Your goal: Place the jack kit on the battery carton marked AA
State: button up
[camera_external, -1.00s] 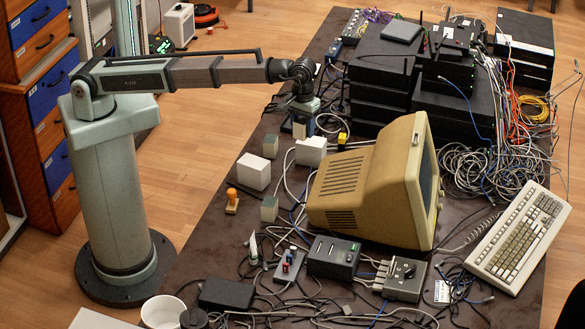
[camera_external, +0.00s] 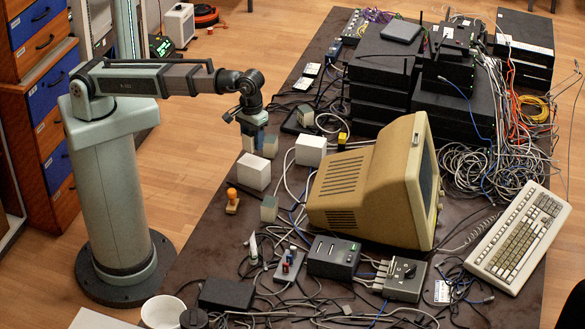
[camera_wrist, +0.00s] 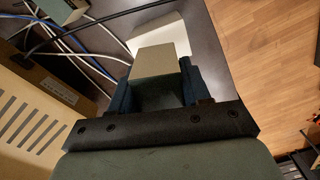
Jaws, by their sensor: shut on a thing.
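My gripper (camera_external: 254,145) is shut on a small pale grey-beige block, which I take to be the jack kit; it shows between my dark blue fingers in the wrist view (camera_wrist: 160,62). My gripper holds it above the left part of the table. A white box (camera_external: 253,172) stands just in front of it and shows beyond the held block in the wrist view (camera_wrist: 172,32). A second white box (camera_external: 310,151) stands to the right. No AA mark can be read on either, so I cannot tell which is the battery carton.
A grey-green block (camera_external: 270,148) stands close to my gripper; similar blocks stand farther back (camera_external: 305,115) and in front (camera_external: 268,208). An orange-topped stamp (camera_external: 232,200) is in front. The beige monitor (camera_external: 365,185) stands right. Loose cables cover much of the table.

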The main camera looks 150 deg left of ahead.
aim_at(252, 131)
jog(key=shift+f, duration=2.5)
jog(key=o, duration=1.1)
jog(key=shift+f, duration=0.1)
notch_tip(252, 131, up, 12)
jog(key=shift+r, duration=0.1)
